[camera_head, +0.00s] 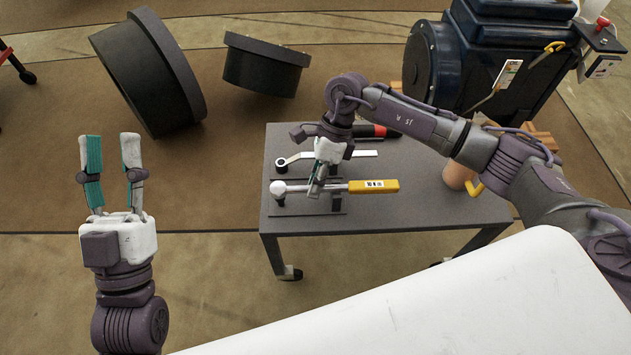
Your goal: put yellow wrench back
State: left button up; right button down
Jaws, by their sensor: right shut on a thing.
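The yellow wrench has a yellow handle (376,186) with a black-and-white label and a silver shaft and head to its left. It lies level along the black holder (333,207) near the left front of the grey table (420,207). I cannot tell whether it rests fully on the holder. My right gripper (318,190) comes down from above and is shut on the wrench's shaft, just left of the handle. My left gripper (111,140) is open and empty, fingers pointing up, left of the table and apart from it.
Behind the yellow wrench lie a silver wrench (355,154) and a red-and-black handled tool (381,132). A tan cylinder (457,177) stands at the table's right. A dark blue machine (490,60) stands behind. Large black round parts (150,70) lie on the floor at the back left.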

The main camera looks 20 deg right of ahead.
jog(key=shift+f, duration=0.15)
jog(key=shift+f+b, duration=0.25)
jog(key=shift+b, duration=0.05)
jog(key=c, duration=1)
grip_release()
jog(key=shift+c, duration=0.2)
pick_arm(q)
jog(key=shift+s+a+r+t+h, duration=0.1)
jog(key=shift+s+r+t+h, duration=0.4)
jog(key=shift+s+r+t, duration=0.55)
jog(key=shift+f, duration=0.1)
jog(key=shift+s, duration=0.1)
pick_arm(e)
jog(key=v, duration=1.2)
jog(key=shift+f, duration=0.1)
